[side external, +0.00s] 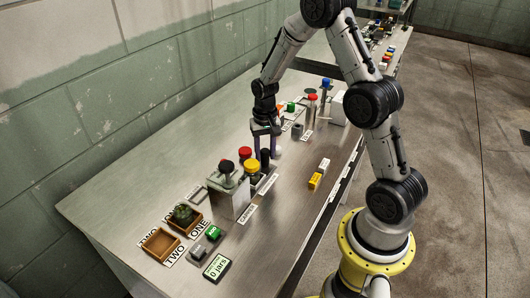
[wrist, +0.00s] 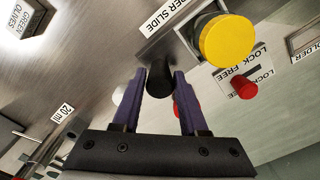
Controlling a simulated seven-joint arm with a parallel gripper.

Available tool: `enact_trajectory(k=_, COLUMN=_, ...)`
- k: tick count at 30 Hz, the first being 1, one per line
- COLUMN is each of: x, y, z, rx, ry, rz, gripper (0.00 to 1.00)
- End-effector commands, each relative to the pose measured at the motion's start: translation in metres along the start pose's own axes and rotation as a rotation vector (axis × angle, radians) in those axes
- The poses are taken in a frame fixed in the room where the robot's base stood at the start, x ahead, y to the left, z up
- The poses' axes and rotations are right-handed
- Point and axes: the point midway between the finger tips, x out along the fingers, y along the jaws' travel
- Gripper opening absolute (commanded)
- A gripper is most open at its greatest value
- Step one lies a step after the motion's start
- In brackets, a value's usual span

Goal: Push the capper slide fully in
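The capper slide's black cylindrical knob (wrist: 160,78) sits between the two purple fingers of my gripper (wrist: 158,72) in the wrist view. The slide label (wrist: 165,12) is just beyond it, partly cut off. In the side view my gripper (side external: 265,146) points down at the black knob (side external: 265,158), at the right end of the capper (side external: 230,198). The fingers are apart on either side of the knob, with narrow gaps seeming to show; firm contact is not visible. How far the slide is in cannot be told.
A yellow knob (wrist: 227,40) and a smaller red knob (wrist: 243,87) stand close to the right of my fingers in the wrist view. A black-topped knob (side external: 226,166) is on the capper.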

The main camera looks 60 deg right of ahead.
Motion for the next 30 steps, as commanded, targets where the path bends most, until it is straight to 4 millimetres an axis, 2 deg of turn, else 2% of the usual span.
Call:
enact_trajectory(k=1, x=-0.0002, y=-0.0001, z=-0.0001, rx=0.0, ry=0.0, rz=0.0, gripper=0.32)
enact_trajectory(k=6, x=-0.0004, y=-0.0001, z=-0.0002, rx=0.0, ry=0.001, rz=0.0, gripper=0.01)
enact_trajectory(k=30, x=-0.0011, y=-0.0003, z=-0.0007, rx=0.0, ry=0.002, rz=-0.001, gripper=0.0)
